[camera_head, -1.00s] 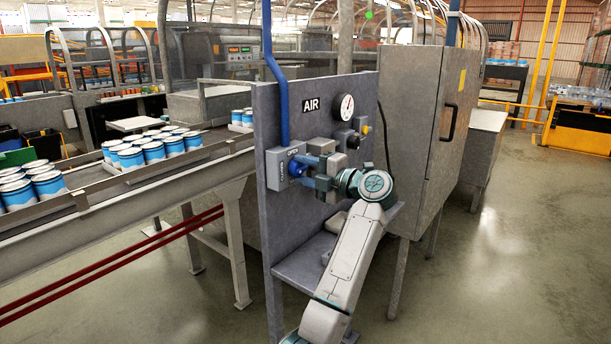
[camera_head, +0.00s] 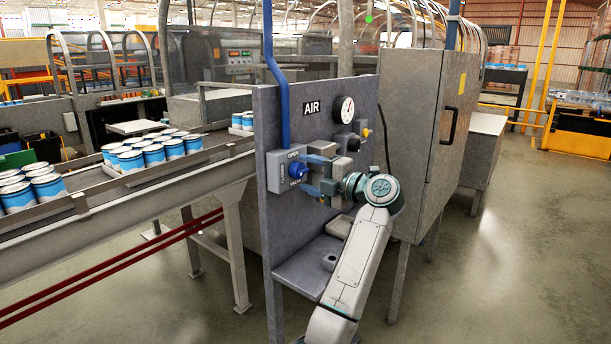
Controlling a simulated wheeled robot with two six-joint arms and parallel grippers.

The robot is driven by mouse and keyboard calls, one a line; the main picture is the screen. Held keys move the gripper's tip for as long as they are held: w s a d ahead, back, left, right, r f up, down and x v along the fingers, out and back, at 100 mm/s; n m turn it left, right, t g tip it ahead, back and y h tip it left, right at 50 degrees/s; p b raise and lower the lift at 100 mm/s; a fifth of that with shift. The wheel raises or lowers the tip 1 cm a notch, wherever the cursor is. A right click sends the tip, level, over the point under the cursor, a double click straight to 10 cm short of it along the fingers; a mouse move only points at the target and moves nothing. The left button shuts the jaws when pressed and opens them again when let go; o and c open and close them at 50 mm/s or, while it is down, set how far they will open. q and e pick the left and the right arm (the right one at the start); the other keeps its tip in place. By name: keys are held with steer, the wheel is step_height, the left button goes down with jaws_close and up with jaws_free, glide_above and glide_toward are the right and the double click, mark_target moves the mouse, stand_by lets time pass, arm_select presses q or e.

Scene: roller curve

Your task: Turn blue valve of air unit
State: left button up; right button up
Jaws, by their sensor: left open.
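The air unit is a grey upright panel (camera_head: 285,225) with an AIR label and a round gauge (camera_head: 343,109). The blue valve knob (camera_head: 297,170) sits on a grey box (camera_head: 275,172) at the panel's left, below a blue pipe (camera_head: 271,60). My left gripper (camera_head: 307,174) is open, with blue-grey fingers pointing left at the knob. One finger is above and one below, spread apart. The fingertips are close to the knob; I cannot tell if they touch it. My right gripper is not in view.
A yellow button (camera_head: 366,132) and dark fittings are right of the valve. A shelf (camera_head: 305,268) juts out below. A grey cabinet (camera_head: 417,130) stands to the right. A conveyor (camera_head: 150,200) with blue-and-white cans is at left. Open floor (camera_head: 500,270) lies to the right.

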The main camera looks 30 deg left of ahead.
arm_select(q)
steer(key=d+b, duration=0.2)
steer(key=d, duration=0.7)
steer(key=shift+s+d, duration=0.2)
steer(key=shift+s, duration=0.15)
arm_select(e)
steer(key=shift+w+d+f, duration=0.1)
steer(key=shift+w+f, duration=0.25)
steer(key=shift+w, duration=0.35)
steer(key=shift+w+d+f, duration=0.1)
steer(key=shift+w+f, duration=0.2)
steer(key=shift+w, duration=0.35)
